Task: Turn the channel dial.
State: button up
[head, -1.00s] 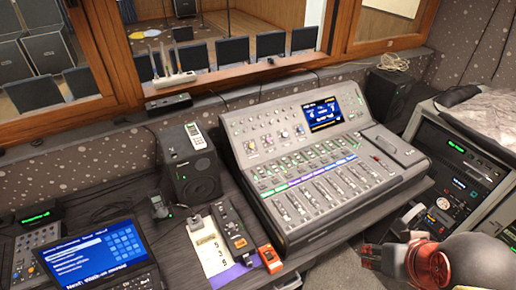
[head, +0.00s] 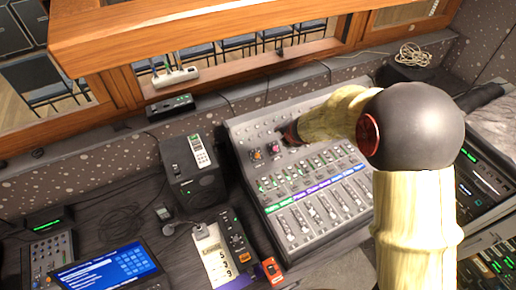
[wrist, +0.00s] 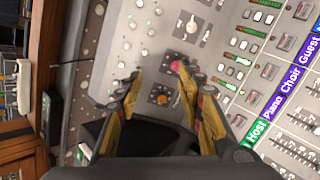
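The mixing console (head: 300,170) fills the middle of the head view. Its upper panel carries an orange dial (head: 256,154) and a pink-red dial (head: 275,149). In the wrist view the orange dial (wrist: 163,99) lies between my fingers and the pink dial (wrist: 176,65) is just past the right fingertip. A larger pale dial (wrist: 191,25) stands farther up. No label shows which is the channel dial. My gripper (wrist: 158,76) is open over the panel, its fingers apart on either side of the orange dial; contact cannot be told. In the head view my gripper (head: 289,134) is partly hidden by my arm.
Coloured channel labels (wrist: 258,130) and rows of buttons and faders lie right of my fingers in the wrist view. A wooden window frame (head: 200,45) runs behind.

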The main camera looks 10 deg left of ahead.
aim_at(257, 155)
jog(key=a+f+n, duration=0.1)
jog(key=a+f, duration=0.2)
jog(key=f, duration=0.1)
jog(key=a+f+n+g+y, duration=0.1)
jog(key=a+f+n, duration=0.1)
jog(key=f, duration=0.3)
jog(key=a+f+n+g, duration=0.1)
jog(key=a+f+n, duration=0.1)
jog(key=a+f, duration=0.2)
jog(key=shift+s+a+f+y, duration=0.1)
jog(key=shift+a+f+y, duration=0.25)
jog(key=shift+f, duration=0.35)
jog(key=shift+c, duration=1.1)
jog(key=c, duration=0.7)
grip_shut()
